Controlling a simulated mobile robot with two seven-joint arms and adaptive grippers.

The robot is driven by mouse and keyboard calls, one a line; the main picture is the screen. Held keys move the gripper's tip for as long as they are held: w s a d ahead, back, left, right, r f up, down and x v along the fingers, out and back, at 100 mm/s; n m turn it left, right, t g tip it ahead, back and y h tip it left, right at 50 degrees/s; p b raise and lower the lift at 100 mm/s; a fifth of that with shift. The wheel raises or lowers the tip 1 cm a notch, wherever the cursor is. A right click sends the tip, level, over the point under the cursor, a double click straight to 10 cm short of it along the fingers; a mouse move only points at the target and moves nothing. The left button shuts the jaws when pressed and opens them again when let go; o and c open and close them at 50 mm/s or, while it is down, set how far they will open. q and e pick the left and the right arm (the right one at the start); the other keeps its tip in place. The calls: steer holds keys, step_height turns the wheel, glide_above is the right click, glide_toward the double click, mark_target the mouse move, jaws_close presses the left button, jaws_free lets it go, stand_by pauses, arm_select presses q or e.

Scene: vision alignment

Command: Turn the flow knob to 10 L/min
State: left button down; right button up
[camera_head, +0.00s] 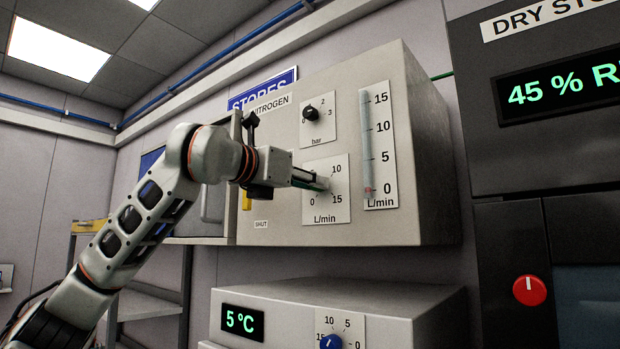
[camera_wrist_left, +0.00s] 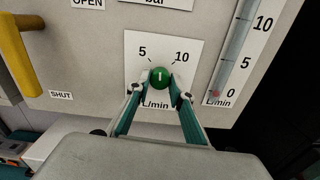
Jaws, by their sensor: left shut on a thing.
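The green flow knob (camera_wrist_left: 160,75) sits on a white dial plate (camera_wrist_left: 140,48) marked L/min. Its white mark points roughly straight up, between the 5 and the 10. My left gripper (camera_wrist_left: 160,82) is shut on the knob, one finger on each side. In the head view my left gripper (camera_head: 322,184) reaches the same dial plate (camera_head: 340,205) from the left and covers the knob. The fingers hide the dial's 0 and 15 in the wrist view. The flow tube (camera_head: 369,130) has a pinkish float near 0. My right gripper is out of view.
Above the flow dial is a black bar knob (camera_head: 311,113). A yellow handle (camera_wrist_left: 16,50) is left of the dial, with OPEN and SHUT labels nearby. A lower unit (camera_head: 260,300) reads 5 °C and has a blue knob (camera_head: 330,342). A dark cabinet with a red knob (camera_head: 529,290) stands at right.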

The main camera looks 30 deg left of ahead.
arm_select(q)
steer(key=m+p, duration=0.1)
steer(key=m, duration=0.4)
steer(key=m+p, duration=0.1)
steer(key=m, duration=0.4)
steer(key=shift+d+f+p, duration=0.1)
steer(key=shift+f+p, duration=0.1)
steer(key=shift+p, duration=0.15)
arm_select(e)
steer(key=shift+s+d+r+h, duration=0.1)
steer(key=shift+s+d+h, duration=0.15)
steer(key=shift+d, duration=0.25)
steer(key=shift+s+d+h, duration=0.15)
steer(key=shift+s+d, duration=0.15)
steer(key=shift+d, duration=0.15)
arm_select(q)
steer(key=c, duration=1.8)
jaws_free()
steer(key=shift+r, duration=0.1)
steer(key=shift+s, duration=0.1)
